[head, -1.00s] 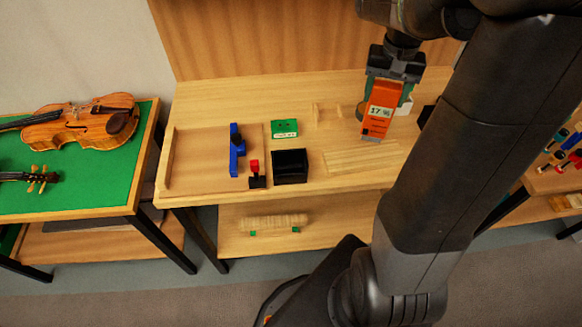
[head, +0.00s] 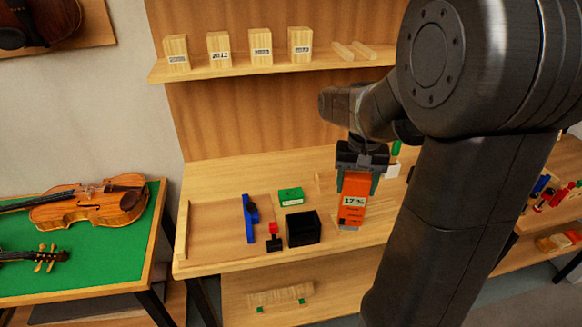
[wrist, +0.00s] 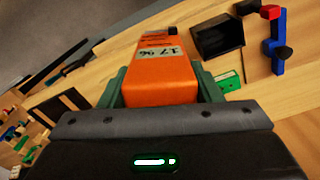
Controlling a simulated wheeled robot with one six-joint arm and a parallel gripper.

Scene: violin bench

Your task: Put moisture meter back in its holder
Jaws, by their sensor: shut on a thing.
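In the wrist view the meter (wrist: 160,82) lies between the green fingers. A black open-topped box (head: 303,228), which looks like the holder, stands on the bench to the left of the meter. It is empty as far as I see, and the meter is apart from it. The box also shows in the wrist view (wrist: 217,36), to the right of the meter.
A green box (head: 290,196) stands behind the black box. A small red-and-black tool (head: 274,238) and a blue clamp-like tool (head: 249,218) are to its left. A violin (head: 90,203) lies on a green-topped table at left. A shelf (head: 215,71) with wood blocks is above the bench.

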